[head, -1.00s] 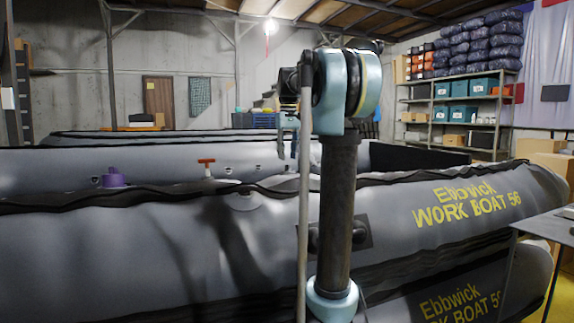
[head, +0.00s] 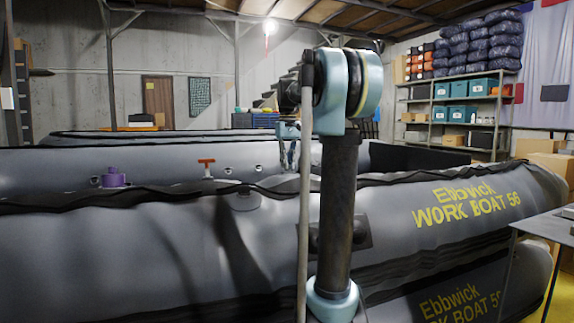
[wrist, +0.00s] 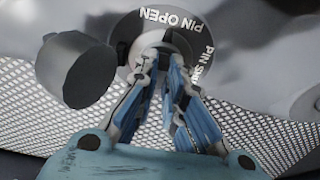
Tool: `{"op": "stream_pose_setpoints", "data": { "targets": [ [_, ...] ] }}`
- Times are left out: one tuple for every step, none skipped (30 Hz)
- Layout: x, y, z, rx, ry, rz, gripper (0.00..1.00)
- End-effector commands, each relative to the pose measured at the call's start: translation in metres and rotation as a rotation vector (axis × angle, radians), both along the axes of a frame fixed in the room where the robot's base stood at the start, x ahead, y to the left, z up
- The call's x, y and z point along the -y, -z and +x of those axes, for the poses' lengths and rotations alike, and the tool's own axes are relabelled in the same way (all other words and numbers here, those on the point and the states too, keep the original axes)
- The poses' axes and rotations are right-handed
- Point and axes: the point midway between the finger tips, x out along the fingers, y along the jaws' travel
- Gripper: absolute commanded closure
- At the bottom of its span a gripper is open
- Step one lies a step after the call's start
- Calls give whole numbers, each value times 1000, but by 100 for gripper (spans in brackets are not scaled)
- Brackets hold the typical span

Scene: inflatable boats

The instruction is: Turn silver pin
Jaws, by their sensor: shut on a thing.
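In the wrist view, a round valve plate (wrist: 128,30) carries the raised white words "PIN OPEN" and "PIN SH…", the rest being hidden. A pale, silvery pin (wrist: 165,37) stands at its centre. My gripper (wrist: 164,62) has its two blue-and-grey fingers closed together on the pin. The fingers cover most of the pin, so its exact angle cannot be told. In the head view my gripper (head: 288,160) points down behind my arm at the grey boat (head: 130,240); the pin is not clear there.
A dark grey cylinder (wrist: 76,70) stands close left of the fingers. A white perforated surface (wrist: 240,125) lies below. In the head view, a purple cap (head: 113,178) and a red-topped T-handle (head: 207,167) are on the boat. A table (head: 545,226) stands at the right.

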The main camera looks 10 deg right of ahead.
Motion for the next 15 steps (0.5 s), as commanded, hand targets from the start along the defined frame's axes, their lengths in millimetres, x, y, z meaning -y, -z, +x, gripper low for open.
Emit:
{"op": "stream_pose_setpoints", "data": {
  "targets": [
    [0, 0, 0, 0, 1, -2, 100],
    [0, 0, 0, 0, 3, -2, 100],
    [0, 0, 0, 1, 7, -3, 100],
    [0, 0, 0, 1, 11, -4, 100],
    [0, 0, 0, 1, 16, -5, 100],
    [0, 0, 0, 1, 24, -7, 100],
    [0, 0, 0, 3, 33, -8, 100],
    [-1, 0, 0, 3, 44, -10, 100],
    [-1, 0, 0, 4, 59, -14, 100],
    [-1, 0, 0, 4, 74, -16, 100],
    [-2, 0, 0, 5, 89, -20, 100],
    [-2, 0, 0, 6, 113, -24, 100],
    [-2, 0, 0, 7, 134, -28, 100],
    [-2, 0, 0, 7, 155, -33, 100],
    [-2, 0, 0, 9, 186, -39, 100]
  ]
}}
